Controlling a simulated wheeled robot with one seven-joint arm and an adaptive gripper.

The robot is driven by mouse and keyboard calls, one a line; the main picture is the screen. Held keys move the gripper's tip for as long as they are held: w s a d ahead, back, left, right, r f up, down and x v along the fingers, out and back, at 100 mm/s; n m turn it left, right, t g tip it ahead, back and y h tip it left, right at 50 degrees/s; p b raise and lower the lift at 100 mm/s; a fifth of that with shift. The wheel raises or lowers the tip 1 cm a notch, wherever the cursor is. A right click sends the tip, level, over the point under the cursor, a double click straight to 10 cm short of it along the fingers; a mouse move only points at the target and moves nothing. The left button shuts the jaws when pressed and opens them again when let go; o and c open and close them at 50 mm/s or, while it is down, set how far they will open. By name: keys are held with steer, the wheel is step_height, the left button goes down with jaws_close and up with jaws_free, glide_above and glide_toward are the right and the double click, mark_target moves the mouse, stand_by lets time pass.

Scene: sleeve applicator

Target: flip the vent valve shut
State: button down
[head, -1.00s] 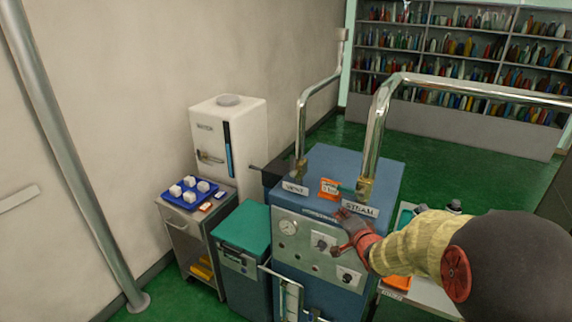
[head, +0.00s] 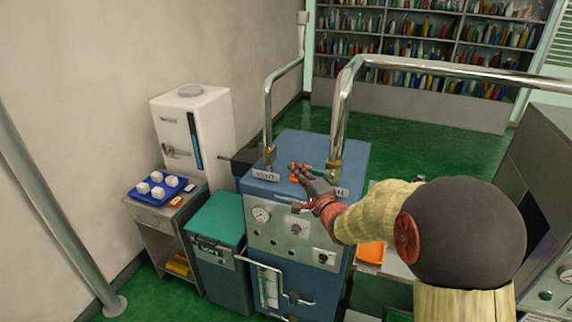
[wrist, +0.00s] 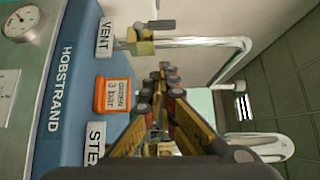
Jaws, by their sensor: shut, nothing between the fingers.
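The vent valve is a brass block with a grey lever (wrist: 153,25) at the foot of the left chrome pipe, behind the VENT label (wrist: 104,37). In the head view its brass fitting (head: 268,156) stands on the back of the blue cabinet's top. My gripper (head: 296,170) is shut and empty, over the cabinet top, right of the vent valve and apart from it. In the wrist view my gripper (wrist: 167,72) points toward the valve's side. The steam valve is mostly hidden behind my gripper.
The blue cabinet (head: 303,150) carries an orange 3 bar sign (wrist: 113,95) between the labels. The right chrome pipe (head: 340,110) rises close to my gripper. A white fridge (head: 205,110), a teal-topped bin (head: 215,218) and a trolley with a blue tray (head: 138,192) stand left.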

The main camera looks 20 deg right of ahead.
mark_target(262, 152)
steer(key=w+a+b, duration=0.1)
steer(key=w+a, duration=0.3)
steer(key=w, duration=0.7)
steer(key=shift+w+a, duration=0.15)
steer(key=shift+a, duration=0.2)
steer(key=shift+a+r+p, duration=0.1)
steer(key=shift+r+p, duration=0.1)
steer(key=shift+p, duration=0.2)
